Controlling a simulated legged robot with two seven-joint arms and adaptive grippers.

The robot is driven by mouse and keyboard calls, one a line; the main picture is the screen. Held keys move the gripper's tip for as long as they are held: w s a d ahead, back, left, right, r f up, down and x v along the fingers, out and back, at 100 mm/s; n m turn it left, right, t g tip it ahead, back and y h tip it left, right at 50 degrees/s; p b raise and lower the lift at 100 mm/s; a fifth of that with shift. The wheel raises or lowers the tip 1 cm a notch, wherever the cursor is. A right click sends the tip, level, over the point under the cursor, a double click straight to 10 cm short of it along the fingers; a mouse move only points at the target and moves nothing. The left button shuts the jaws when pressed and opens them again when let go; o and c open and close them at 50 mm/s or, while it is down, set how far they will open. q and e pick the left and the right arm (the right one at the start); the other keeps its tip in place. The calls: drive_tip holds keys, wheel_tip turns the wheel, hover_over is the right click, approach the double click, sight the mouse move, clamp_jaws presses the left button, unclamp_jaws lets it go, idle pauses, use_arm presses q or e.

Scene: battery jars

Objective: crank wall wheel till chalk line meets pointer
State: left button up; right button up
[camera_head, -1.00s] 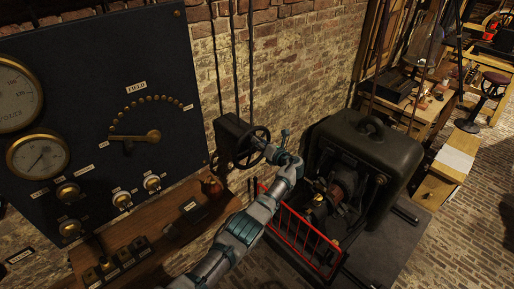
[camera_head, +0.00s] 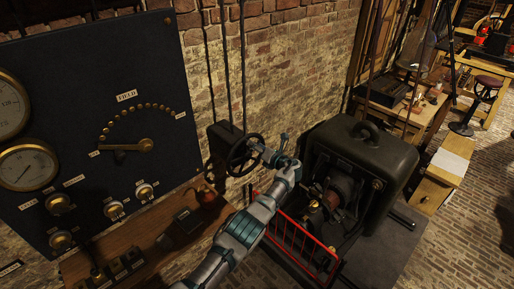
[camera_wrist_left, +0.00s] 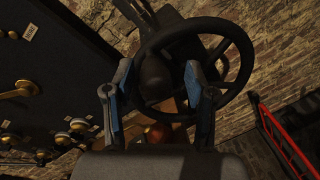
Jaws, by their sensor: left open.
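The dark spoked wall wheel (camera_head: 240,167) is mounted on a black box on the brick wall, right of the instrument panel. In the left wrist view the wheel (camera_wrist_left: 245,62) fills the upper middle. My left gripper (camera_head: 272,149) is open at the wheel's right side. In the left wrist view its blue-grey fingers (camera_wrist_left: 157,82) stand apart, one outside the left part of the rim and one over the wheel's inside. A dark rounded knob (camera_wrist_left: 153,75) shows between them; contact cannot be told. I cannot make out a chalk line or pointer. My right gripper is out of view.
The dark panel (camera_head: 60,110) with gauges and knobs is at left, above a wooden shelf (camera_head: 160,220). A red guard rail (camera_head: 300,240) and a dark-housed machine (camera_head: 375,160) stand right of my arm. A workbench (camera_head: 425,110) is farther back.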

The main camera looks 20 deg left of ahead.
use_arm(q)
drive_tip(key=shift+w+f, duration=0.1)
drive_tip(key=shift+f, duration=0.05)
drive_tip(key=v, duration=1.2)
drive_tip(key=shift+w, duration=0.1)
idle(0.5)
